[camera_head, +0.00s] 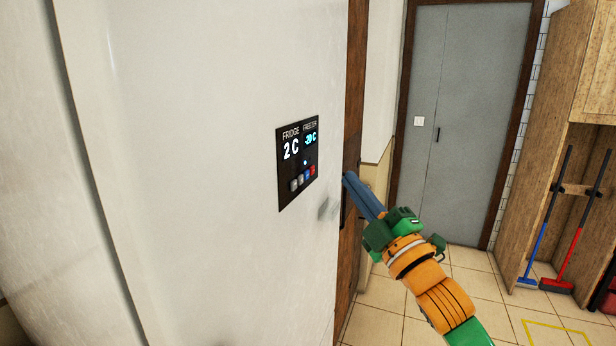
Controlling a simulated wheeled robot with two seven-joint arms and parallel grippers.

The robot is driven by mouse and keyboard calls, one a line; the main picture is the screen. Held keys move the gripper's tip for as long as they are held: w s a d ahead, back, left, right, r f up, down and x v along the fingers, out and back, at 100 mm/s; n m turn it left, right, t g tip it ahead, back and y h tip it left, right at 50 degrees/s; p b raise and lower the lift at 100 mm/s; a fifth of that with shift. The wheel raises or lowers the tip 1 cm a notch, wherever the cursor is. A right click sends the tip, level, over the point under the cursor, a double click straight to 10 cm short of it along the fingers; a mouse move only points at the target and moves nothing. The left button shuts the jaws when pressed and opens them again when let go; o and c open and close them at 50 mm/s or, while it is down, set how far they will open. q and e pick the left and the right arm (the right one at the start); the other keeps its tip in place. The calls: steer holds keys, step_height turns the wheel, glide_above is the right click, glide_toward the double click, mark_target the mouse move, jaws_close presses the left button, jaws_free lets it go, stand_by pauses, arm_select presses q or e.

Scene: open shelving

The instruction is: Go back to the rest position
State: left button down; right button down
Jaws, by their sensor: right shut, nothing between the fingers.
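My right gripper (346,177) comes in from the lower right on an orange and green arm. Its blue-grey fingers are together with nothing between them. The fingertips are close to the right edge of the white fridge (190,190), just right of its control panel; I cannot tell whether they touch anything. The dark control panel (298,162) reads FRIDGE 2 C and a freezer value, with several small buttons below. My left gripper is not in view.
A grey double door (465,120) in a brown frame stands at the back. A wooden shelf unit (520,215) at the right holds a blue broom (540,235) and a red broom (577,245). The tiled floor (480,285) between is clear.

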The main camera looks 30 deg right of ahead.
stand_by(0.5)
steer(key=w+d+f+m+g+h, duration=0.1)
steer(key=w+d+f+m+g, duration=0.1)
steer(key=f, duration=0.5)
steer(key=w+d+f+m+g+h, duration=0.2)
steer(key=w+f, duration=0.1)
steer(key=f, duration=0.4)
steer(key=s+f+m+g, duration=0.3)
steer(key=f+m+g, duration=0.25)
steer(key=f, duration=2.15)
steer(key=s+a+f+g, duration=0.1)
steer(key=s+f+g, duration=0.1)
steer(key=s+f, duration=0.4)
steer(key=s+a+f+g, duration=0.2)
steer(key=s+f+g, duration=0.1)
steer(key=f, duration=0.5)
steer(key=s+a+f+g+y, duration=0.1)
steer(key=s+a+f, duration=0.3)
steer(key=s, duration=0.6)
steer(key=s+a+f+m+g, duration=0.1)
steer(key=s+a+f+g, duration=0.3)
steer(key=s, duration=0.6)
steer(key=s+a+f+m+g+y, duration=0.1)
steer(key=s+a+f+g, duration=0.1)
steer(key=s+a+f, duration=0.2)
steer(key=s+f, duration=0.3)
steer(key=s, duration=0.3)
steer(key=shift+f+y, duration=0.3)
steer(key=shift+f, duration=0.05)
